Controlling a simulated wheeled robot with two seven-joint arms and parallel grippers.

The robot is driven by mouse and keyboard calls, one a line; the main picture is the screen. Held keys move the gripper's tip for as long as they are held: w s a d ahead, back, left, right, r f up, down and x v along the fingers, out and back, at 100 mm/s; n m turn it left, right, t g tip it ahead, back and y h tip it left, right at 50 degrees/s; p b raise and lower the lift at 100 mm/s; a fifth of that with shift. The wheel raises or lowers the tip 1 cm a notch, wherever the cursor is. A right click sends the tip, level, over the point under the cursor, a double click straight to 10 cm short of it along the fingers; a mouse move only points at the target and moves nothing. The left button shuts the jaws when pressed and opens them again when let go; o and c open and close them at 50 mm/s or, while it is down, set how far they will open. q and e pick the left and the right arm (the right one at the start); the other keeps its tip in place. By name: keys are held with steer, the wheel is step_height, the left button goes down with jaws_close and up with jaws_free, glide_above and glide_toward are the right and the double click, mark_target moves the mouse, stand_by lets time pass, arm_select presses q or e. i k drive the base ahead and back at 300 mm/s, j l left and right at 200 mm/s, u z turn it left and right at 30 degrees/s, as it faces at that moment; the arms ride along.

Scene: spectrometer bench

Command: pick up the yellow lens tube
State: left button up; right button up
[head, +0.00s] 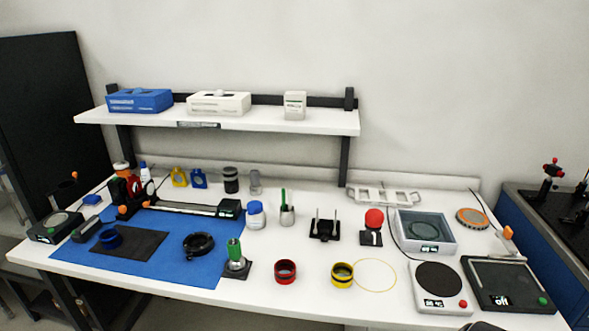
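The yellow lens tube (342,275) is a short yellow cylinder with a dark band. It stands upright near the front edge of the white bench, right of the middle. A thin yellow ring outline (387,288) lies flat on the bench just right of it. A similar red tube (285,272) stands to its left. Neither of my grippers can be made out in the head view.
A black-topped device (438,280) and a dark panel (510,284) lie to the right. A green-topped post (235,255) stands on the left, by the blue mat (190,269). A red-knobbed stand (372,228) is behind the tube. Bench space directly around the tube is mostly clear.

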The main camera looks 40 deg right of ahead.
mark_target(341, 279)
steer(key=z, duration=1.6)
steer(key=l+u, duration=0.1)
steer(key=l, duration=0.15)
